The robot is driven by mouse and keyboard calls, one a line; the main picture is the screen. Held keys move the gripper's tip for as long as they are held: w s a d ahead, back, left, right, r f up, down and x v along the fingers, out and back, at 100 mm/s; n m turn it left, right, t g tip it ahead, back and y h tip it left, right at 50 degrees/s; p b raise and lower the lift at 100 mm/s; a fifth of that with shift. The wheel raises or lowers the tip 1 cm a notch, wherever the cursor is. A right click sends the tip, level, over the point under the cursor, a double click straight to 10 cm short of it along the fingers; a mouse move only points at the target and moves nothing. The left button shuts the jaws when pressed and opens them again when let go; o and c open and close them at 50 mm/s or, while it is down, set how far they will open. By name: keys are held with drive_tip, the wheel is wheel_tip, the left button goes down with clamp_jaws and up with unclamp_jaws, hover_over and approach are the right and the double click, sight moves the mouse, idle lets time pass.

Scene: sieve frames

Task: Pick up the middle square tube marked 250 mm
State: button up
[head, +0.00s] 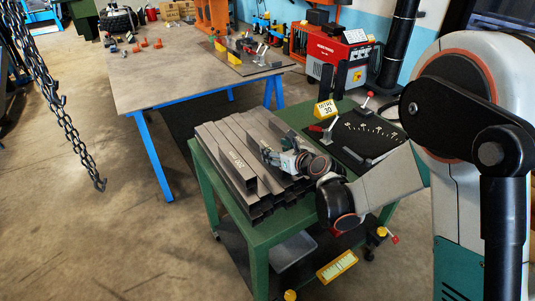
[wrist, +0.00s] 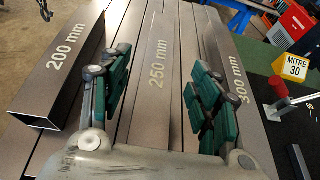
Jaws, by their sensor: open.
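The square tube marked 250 mm (wrist: 162,42) lies in the middle of a bed of grey tubes in the wrist view. The tube marked 200 mm (wrist: 72,50) lies to its left with its open end facing me. The tube marked 300 mm (wrist: 222,45) lies to its right, partly hidden by a finger. My gripper (wrist: 157,92) is open, with green-padded fingers on either side of the 250 mm tube's line and nothing held. In the head view my gripper (head: 271,156) is low over the tubes; I cannot tell whether it touches them.
The tubes lie on a green table (head: 265,238). A black plate with a scale (head: 358,142), clamps and a yellow MITRE 30 sign (head: 325,109) are at its right. A blue-legged workbench (head: 165,75) stands behind. A chain (head: 65,120) hangs at the left. Floor at front left is clear.

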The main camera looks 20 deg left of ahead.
sight(271, 148)
drive_tip(key=b+x, duration=0.1)
drive_tip(key=x, duration=0.3)
drive_tip(key=shift+f, duration=0.25)
drive_tip(key=shift+r, duration=0.1)
clamp_jaws()
